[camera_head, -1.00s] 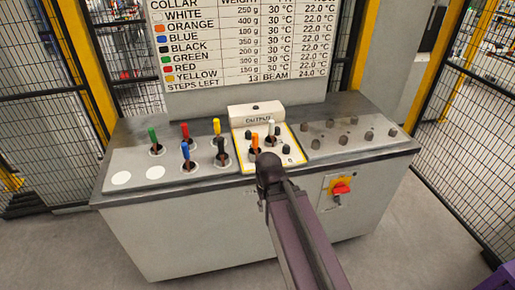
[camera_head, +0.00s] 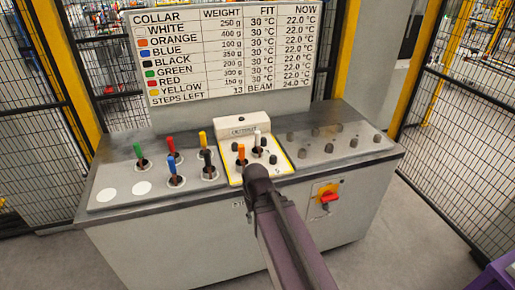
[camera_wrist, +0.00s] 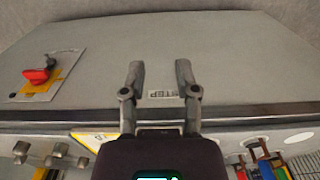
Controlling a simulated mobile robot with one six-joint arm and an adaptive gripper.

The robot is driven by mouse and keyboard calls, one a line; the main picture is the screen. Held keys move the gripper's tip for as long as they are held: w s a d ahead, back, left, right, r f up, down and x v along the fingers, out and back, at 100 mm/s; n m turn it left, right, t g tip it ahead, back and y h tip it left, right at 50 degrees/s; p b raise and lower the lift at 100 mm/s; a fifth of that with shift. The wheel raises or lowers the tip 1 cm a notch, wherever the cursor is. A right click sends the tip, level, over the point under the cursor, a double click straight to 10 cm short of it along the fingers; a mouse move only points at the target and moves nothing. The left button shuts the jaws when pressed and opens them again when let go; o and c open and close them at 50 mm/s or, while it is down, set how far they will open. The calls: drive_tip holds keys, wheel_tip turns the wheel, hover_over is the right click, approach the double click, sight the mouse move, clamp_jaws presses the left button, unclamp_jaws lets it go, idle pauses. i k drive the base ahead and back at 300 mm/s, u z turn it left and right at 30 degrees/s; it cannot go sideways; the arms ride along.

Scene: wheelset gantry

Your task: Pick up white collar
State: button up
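The white collar (camera_head: 257,139) stands upright on a peg in the yellow-edged panel (camera_head: 236,180) at the middle of the console. The orange collar (camera_head: 241,153) stands just left of and nearer than it on the same panel. My gripper (camera_wrist: 160,75) is open and empty in the wrist view, its fingers apart in front of the cabinet's front face, with a STEP label showing between them. In the head view my arm end hides the fingers and ends at the panel's front edge. The white collar cannot be made out in the wrist view.
Left of the panel stand green (camera_head: 139,152), red (camera_head: 171,145), blue (camera_head: 173,167), yellow (camera_head: 203,138) and black (camera_head: 208,158) collars. Dark knobs (camera_head: 329,148) sit on the right. A red switch (camera_head: 328,197) is on the cabinet front. A table board (camera_head: 235,50) stands behind; mesh fences flank both sides.

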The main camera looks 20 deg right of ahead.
sight(256, 152)
drive_tip(key=k, duration=1.35)
drive_tip(key=z, duration=0.45)
drive_tip(key=i, duration=1.7)
drive_tip(key=u, duration=0.45)
